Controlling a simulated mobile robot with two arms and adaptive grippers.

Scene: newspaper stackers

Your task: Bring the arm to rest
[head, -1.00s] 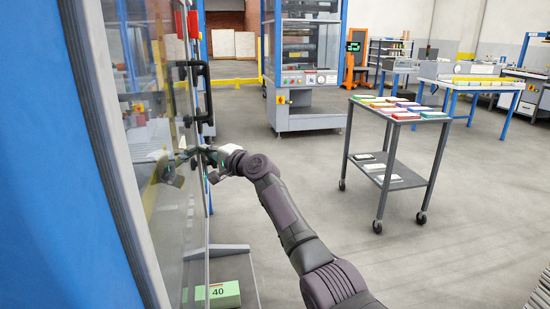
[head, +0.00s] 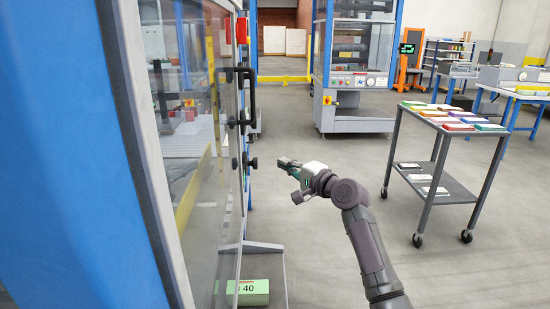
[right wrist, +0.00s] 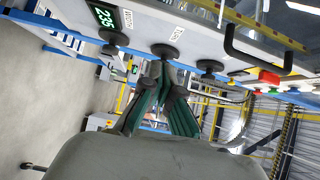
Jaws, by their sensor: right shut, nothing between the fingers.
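My right gripper (head: 282,164) is shut and empty in the head view. It hangs in the air to the right of the machine's glass door, clear of the black handle and the dark knobs. In the right wrist view, my right gripper's fingers (right wrist: 160,84) are together, pointing at a grey machine panel with dark knobs (right wrist: 165,50) and a green number display (right wrist: 103,14). I cannot judge the gap to the panel there. My left gripper is not in view.
The blue-framed machine's glass door (head: 190,140) with a black handle (head: 246,95) stands at left. A green block marked 40 (head: 250,293) lies low beside it. A wheeled cart (head: 447,195) with colored stacks stands at right. Open floor lies between.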

